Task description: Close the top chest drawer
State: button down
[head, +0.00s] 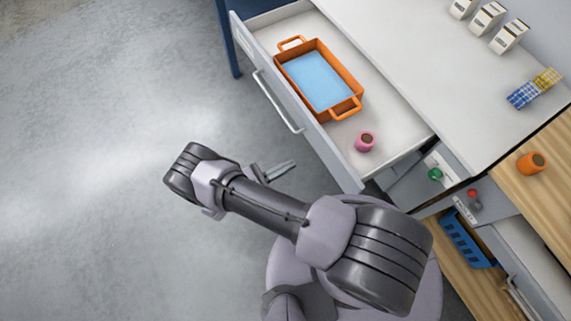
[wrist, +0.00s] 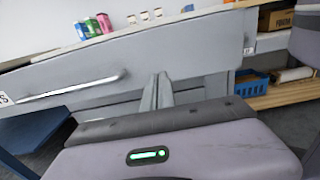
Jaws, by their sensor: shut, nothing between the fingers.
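The top chest drawer (head: 394,133) is pulled well out from under the white worktop in the head view. It holds an orange tray with a blue inside (head: 318,80) and a small pink pot (head: 365,141). Its grey front panel with a long silver handle (head: 277,104) faces the open floor. My gripper (head: 292,163) is shut and empty, in front of the drawer front near its lower end. In the wrist view my shut fingers (wrist: 159,80) point at the grey drawer front (wrist: 190,65), right of the handle (wrist: 75,87). Whether they touch it I cannot tell.
White cartons (head: 487,18) and blue and yellow checked items (head: 535,88) stand on the worktop (head: 420,60). A wooden shelf at right holds an orange pot (head: 531,163). A blue basket (head: 466,238) sits lower. The floor (head: 100,150) left of the drawer is clear.

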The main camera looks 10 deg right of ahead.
aim_at(321, 149)
jog(key=x, duration=0.9)
jog(key=shift+d+b, duration=0.3)
jog(key=shift+d, duration=0.05)
